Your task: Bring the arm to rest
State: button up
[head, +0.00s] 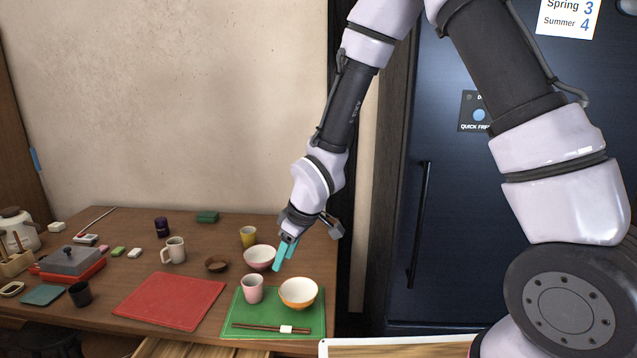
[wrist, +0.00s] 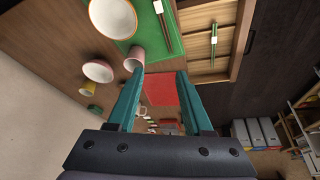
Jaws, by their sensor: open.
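My arm reaches down from the upper right in the head view, bent at its elbow. My gripper (head: 284,254) has teal fingers and hangs over the right part of the wooden table, just above the bowls and cup. In the wrist view my gripper (wrist: 160,80) shows two fingers apart with nothing between them. A pink cup (head: 252,289) and an orange bowl (head: 298,293) stand on a green mat (head: 273,321). A pink-and-white bowl (head: 259,258) stands just behind the mat. Chopsticks (head: 270,328) lie along the mat's front.
A red mat (head: 170,301) lies left of the green one. A yellow cup (head: 248,236), a mug (head: 174,250), a brown bowl (head: 217,264) and a red grill (head: 68,262) also stand on the table. An open drawer (wrist: 213,45) juts out in front. A dark fridge (head: 440,190) stands right.

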jog(key=w+d+r+m+t+h, duration=0.15)
jog(key=d+r+m, duration=0.25)
jog(key=d+r, duration=0.65)
jog(key=w+d+r+m+t, duration=0.15)
jog(key=d+r+m, duration=0.35)
jog(key=d+r, duration=0.5)
jog(key=s+d+r+m+t, duration=0.1)
jog(key=s+d+r+m, duration=0.7)
jog(key=s+d+r, duration=0.4)
jog(key=shift+t, duration=0.4)
jog(key=shift+a, duration=0.15)
